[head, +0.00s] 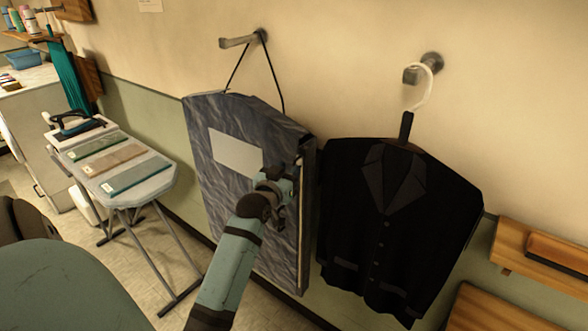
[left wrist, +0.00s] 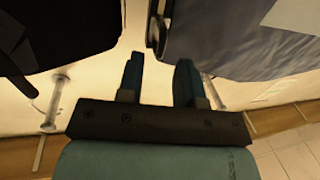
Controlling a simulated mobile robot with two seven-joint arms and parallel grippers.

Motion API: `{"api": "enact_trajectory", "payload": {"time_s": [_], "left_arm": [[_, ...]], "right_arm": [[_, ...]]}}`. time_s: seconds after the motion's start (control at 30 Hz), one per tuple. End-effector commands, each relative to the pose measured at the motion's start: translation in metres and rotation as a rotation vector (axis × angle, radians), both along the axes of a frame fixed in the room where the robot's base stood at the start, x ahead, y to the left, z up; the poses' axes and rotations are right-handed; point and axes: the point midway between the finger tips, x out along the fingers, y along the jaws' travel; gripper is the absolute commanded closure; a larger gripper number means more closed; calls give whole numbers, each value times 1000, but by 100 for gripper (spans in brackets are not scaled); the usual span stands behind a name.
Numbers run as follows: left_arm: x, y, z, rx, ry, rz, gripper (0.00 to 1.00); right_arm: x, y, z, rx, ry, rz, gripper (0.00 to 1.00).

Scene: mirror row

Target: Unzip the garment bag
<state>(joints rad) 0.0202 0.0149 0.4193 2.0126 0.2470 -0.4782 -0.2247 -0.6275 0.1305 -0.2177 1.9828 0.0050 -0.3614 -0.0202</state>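The garment bag (head: 225,180) is blue-grey with a pale blank label. It hangs by a black cord from a wall hook, and a pale strip runs down its right side edge. My left gripper (head: 282,186) is in front of the bag's right part; the head view does not clearly show its fingertips. In the left wrist view, the fingers (left wrist: 158,72) are apart with nothing between them. Beyond them is the bag's edge (left wrist: 225,45) with a small dark part (left wrist: 155,30), possibly the zip; I cannot tell if they touch. My right gripper is not in view.
A black jacket (head: 385,240) hangs on a white hanger close to the bag's right. An ironing board (head: 155,183) with folded cloths stands at the left. Wooden shelves (head: 540,262) are at the lower right.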

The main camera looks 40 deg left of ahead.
Motion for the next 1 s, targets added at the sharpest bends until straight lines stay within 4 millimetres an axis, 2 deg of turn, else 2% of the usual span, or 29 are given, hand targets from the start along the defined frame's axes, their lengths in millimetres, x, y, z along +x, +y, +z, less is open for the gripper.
{"api": "enact_trajectory", "payload": {"time_s": [0.1,0.23,0.63,0.77,0.8,1.0], "left_arm": [[19,6,-2,0,-2,0,67],[32,10,-1,-1,-1,0,67],[38,12,0,0,0,0,67],[38,12,0,0,0,1,97],[38,13,0,0,0,1,100],[39,13,-1,1,0,2,100]], "right_arm": [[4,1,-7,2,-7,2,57],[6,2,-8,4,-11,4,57],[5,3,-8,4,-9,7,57],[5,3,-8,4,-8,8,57],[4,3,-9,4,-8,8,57],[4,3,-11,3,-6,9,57]]}}
